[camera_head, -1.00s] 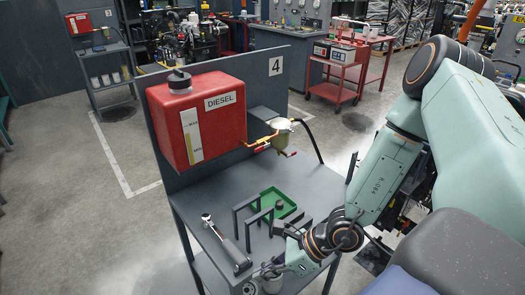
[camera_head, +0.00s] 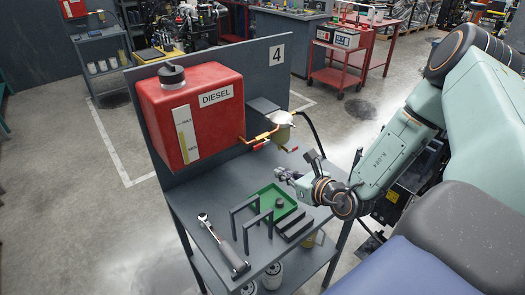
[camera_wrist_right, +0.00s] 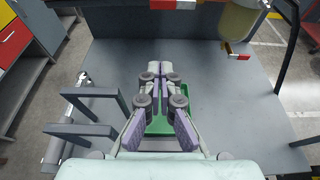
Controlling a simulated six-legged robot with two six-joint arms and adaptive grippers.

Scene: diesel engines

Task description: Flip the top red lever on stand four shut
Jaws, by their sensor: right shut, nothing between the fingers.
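Stand four is the grey bench with the panel marked 4 (camera_head: 277,55). A red DIESEL tank (camera_head: 195,110) hangs on the panel, with a brass pipe running to a filter with a cloudy yellowish bowl (camera_head: 280,132). The top red lever (camera_head: 260,146) sits on this pipe, between tank and filter. A lower red lever (camera_head: 292,149) is under the bowl; it also shows in the right wrist view (camera_wrist_right: 238,57). My right gripper (camera_head: 281,173) is shut and empty, above the bench, below and right of the top lever, apart from both levers. My left gripper is not in view.
On the bench lie a green tray (camera_head: 264,196), dark grey brackets (camera_head: 250,222) and a ratchet wrench (camera_head: 222,245). A black hose (camera_head: 315,137) curves down right of the filter. White canisters (camera_head: 272,275) stand on the lower shelf.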

